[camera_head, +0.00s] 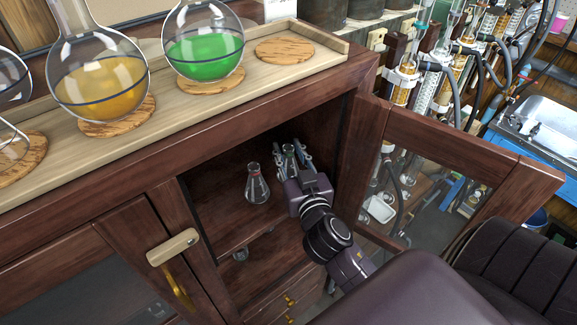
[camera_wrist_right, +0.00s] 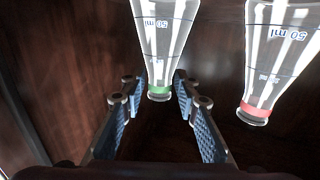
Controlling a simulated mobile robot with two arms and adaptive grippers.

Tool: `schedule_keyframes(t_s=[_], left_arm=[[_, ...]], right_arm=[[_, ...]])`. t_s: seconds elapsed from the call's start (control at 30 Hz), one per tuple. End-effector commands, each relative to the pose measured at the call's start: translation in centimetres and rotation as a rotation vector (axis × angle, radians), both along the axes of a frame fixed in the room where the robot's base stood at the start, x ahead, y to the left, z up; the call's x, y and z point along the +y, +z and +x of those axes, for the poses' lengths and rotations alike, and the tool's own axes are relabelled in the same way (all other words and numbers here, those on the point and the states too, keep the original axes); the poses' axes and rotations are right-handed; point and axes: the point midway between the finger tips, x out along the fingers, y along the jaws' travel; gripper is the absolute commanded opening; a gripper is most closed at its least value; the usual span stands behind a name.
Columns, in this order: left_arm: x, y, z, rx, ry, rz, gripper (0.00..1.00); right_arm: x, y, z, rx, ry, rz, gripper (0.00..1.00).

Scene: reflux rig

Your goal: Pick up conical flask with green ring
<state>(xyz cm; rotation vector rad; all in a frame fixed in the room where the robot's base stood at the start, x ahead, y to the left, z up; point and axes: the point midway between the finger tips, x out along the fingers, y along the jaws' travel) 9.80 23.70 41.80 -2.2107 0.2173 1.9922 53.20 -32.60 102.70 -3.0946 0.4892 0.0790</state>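The conical flask with the green ring (camera_head: 289,150) stands inside the open cabinet, partly hidden by my right gripper (camera_head: 288,160). In the right wrist view the green-ring flask (camera_wrist_right: 164,40) appears upside down, with its ringed neck between the two blue-padded fingers of my right gripper (camera_wrist_right: 160,92). The fingers are spread, with a visible gap on each side of the neck. A second conical flask with a red ring (camera_head: 257,187) stands to the left of the gripper in the head view; it also shows at the right in the wrist view (camera_wrist_right: 272,65). My left gripper is out of view.
The cabinet's glazed door (camera_head: 460,150) stands open on the right. The wooden cabinet top (camera_head: 345,57) is above my right gripper. It carries round flasks with yellow (camera_head: 100,85) and green liquid (camera_head: 203,55) on cork rings, and an empty cork ring (camera_head: 284,51). A sink (camera_head: 540,130) is at far right.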

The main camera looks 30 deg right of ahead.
Motion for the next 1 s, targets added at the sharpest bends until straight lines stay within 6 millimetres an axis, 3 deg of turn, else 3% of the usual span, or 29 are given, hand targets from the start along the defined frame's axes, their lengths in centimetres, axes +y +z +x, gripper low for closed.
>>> schedule_keyframes(t_s=[0.03,0.23,0.57,0.67,1.0], left_arm=[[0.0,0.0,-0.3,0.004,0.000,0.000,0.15],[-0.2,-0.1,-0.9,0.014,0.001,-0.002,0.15],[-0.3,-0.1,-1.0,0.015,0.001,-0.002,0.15],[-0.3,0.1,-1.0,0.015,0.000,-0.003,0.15],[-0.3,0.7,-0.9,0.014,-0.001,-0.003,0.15]], right_arm=[[0.0,0.0,0.0,0.000,0.000,0.000,0.21],[0.0,0.0,0.0,0.000,0.000,0.000,0.00],[0.0,0.2,0.0,-0.002,0.000,-0.001,0.00],[0.0,1.2,0.0,-0.006,0.000,-0.002,0.00],[0.0,7.8,0.0,-0.007,0.001,0.000,0.00]])
